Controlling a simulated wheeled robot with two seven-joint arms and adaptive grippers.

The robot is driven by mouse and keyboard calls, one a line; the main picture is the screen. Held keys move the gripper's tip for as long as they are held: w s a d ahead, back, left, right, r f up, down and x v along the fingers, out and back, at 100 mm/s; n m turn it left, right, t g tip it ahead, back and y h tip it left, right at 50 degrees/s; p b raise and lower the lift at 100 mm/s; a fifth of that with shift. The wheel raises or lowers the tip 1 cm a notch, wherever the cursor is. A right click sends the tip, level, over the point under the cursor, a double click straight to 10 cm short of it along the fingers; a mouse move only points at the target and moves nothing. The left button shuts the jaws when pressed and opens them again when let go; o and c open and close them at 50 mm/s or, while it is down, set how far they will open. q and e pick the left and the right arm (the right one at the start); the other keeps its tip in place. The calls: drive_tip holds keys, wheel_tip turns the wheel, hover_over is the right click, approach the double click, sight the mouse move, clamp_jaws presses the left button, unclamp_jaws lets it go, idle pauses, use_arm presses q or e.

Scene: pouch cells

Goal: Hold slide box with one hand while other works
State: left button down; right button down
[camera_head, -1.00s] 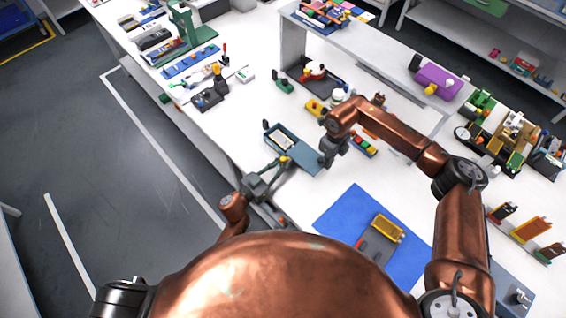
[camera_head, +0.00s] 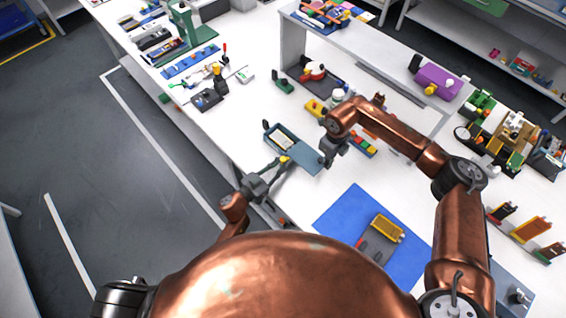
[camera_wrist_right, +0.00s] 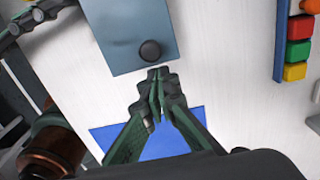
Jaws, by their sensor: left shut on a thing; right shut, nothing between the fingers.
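The slide box (camera_head: 268,126) is a blue-grey box on the white table, open at its upper left end with a pale content showing. Its flat blue-grey lid (camera_head: 304,162) covers the lower right part. A dark round knob (camera_wrist_right: 150,51) stands on the lid in the right wrist view. My left gripper (camera_head: 283,161) is shut at the box's near side, by a small yellow spot; its exact grip is too small to see. My right gripper (camera_wrist_right: 157,76) is shut and empty, its tips just beside the knob and the lid's end; it also shows in the head view (camera_head: 326,161).
A blue mat (camera_head: 338,212) with a yellow tray (camera_head: 387,228) lies at the front right. A strip of coloured blocks (camera_wrist_right: 298,50) is right of the box. A raised shelf with a purple box (camera_head: 438,81) stands behind. Bare table surrounds the slide box.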

drive_tip(key=shift+w+a, duration=0.1)
drive_tip(key=shift+a, duration=0.05)
idle(0.3)
drive_tip(key=shift+w+a, duration=0.25)
drive_tip(key=shift+a, duration=0.05)
